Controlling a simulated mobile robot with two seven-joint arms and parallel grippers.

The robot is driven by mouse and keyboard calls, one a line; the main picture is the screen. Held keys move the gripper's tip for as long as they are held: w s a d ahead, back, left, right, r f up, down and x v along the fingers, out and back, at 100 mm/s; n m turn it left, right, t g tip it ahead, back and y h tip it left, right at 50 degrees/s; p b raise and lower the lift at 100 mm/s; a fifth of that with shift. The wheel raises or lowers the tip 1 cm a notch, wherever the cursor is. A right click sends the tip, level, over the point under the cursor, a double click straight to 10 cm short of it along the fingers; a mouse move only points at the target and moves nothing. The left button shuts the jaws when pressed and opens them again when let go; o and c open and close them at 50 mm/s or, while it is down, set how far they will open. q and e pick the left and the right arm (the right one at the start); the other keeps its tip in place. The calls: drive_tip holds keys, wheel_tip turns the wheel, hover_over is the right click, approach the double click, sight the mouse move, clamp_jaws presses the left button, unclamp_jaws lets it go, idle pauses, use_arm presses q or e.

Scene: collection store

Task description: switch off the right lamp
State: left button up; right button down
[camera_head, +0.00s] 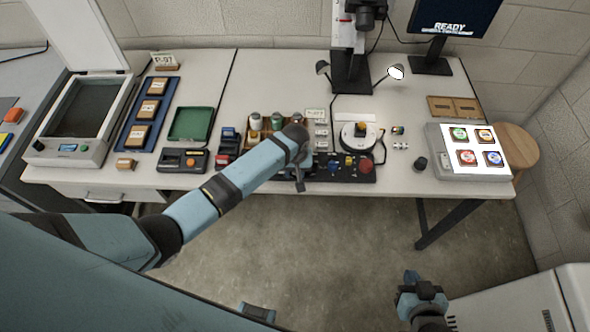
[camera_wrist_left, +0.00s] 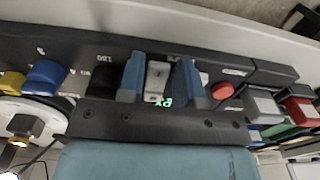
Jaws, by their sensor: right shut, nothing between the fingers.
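The right lamp (camera_head: 396,72) is a small gooseneck head glowing white at the back of the table. The left lamp (camera_head: 322,67) shows no such glow. A dark control panel (camera_head: 345,175) with coloured knobs lies at the table's front edge. My left gripper (camera_head: 299,187) is over the panel's left end. In the left wrist view its two blue fingers (camera_wrist_left: 159,80) are apart, with a pale rocker switch (camera_wrist_left: 157,76) showing between them. I cannot tell whether they touch it. My right gripper (camera_head: 423,287) is shut and empty, low in front of the table.
A microscope stand (camera_head: 349,70) is between the lamps. A round white stage (camera_head: 347,137) is behind the panel. A lit box (camera_head: 446,166) with several coloured tiles stands to the right. In the left wrist view, a blue knob (camera_wrist_left: 45,74) and a red button (camera_wrist_left: 222,90) flank the fingers.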

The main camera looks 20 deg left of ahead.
use_arm(q)
clamp_jaws()
drive_tip(key=shift+w+r+p, duration=0.1)
drive_tip(key=shift+r+p, duration=0.15)
drive_tip(key=shift+p, duration=0.2)
drive_tip(key=shift+w+r+g+p, duration=0.15)
drive_tip(key=shift+r+g+p, duration=0.1)
drive_tip(key=shift+g+p, duration=0.7)
drive_tip(key=shift+w+g+h, duration=0.1)
drive_tip(key=shift+g+h, duration=0.15)
drive_tip(key=shift+h, duration=0.05)
drive_tip(key=shift+a+f+g+p, duration=0.1)
drive_tip(key=shift+g+p, duration=0.2)
